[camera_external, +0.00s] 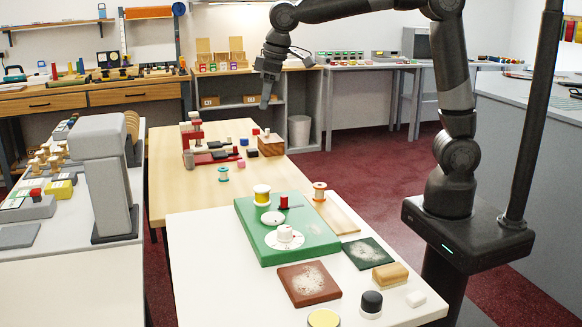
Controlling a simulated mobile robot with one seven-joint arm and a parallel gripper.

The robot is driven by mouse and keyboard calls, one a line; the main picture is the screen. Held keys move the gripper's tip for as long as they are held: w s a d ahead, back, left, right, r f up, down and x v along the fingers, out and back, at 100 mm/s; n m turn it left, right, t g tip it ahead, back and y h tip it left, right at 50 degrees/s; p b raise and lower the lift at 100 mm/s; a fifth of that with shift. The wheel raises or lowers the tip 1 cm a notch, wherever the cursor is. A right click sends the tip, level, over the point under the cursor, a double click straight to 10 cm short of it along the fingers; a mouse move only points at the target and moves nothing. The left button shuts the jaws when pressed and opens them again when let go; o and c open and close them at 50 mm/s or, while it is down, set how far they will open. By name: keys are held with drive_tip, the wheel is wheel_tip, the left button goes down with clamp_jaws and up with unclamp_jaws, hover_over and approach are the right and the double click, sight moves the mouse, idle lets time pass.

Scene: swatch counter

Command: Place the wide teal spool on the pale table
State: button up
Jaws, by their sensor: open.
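A small teal spool (223,174) stands upright on the light wood table (178,205), near its front middle. The pale, nearly white table (205,290) is in the foreground, adjoining the wood table's near end. My gripper (266,103) is open and empty, pointing down in the air, and appears over the far right part of the wood table. It is well above and to the right of the teal spool in the picture. The fingers are small and dark here, so the gap between them is hard to make out.
On the wood table, a red rack (192,130), several small blocks and a wooden box (271,145) stand beyond the spool. The pale table holds a green board (262,245) with spools, a brown swatch (308,284) and a dark jar (371,304). Its left front is clear.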

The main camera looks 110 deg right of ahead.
drive_tip(key=s+a+r+n+t, duration=0.2)
drive_tip(key=s+a, duration=0.9)
drive_tip(key=s, duration=0.2)
drive_tip(key=s+a+f+n+y, duration=0.1)
drive_tip(key=s+a+f, duration=0.1)
drive_tip(key=s, duration=0.5)
drive_tip(key=s+a+f+n+t, duration=0.1)
drive_tip(key=s+a+f, duration=0.2)
drive_tip(key=s, duration=0.3)
drive_tip(key=shift+s+a+f+y, duration=0.35)
drive_tip(key=shift+f+y, duration=0.05)
drive_tip(key=shift+f, duration=0.05)
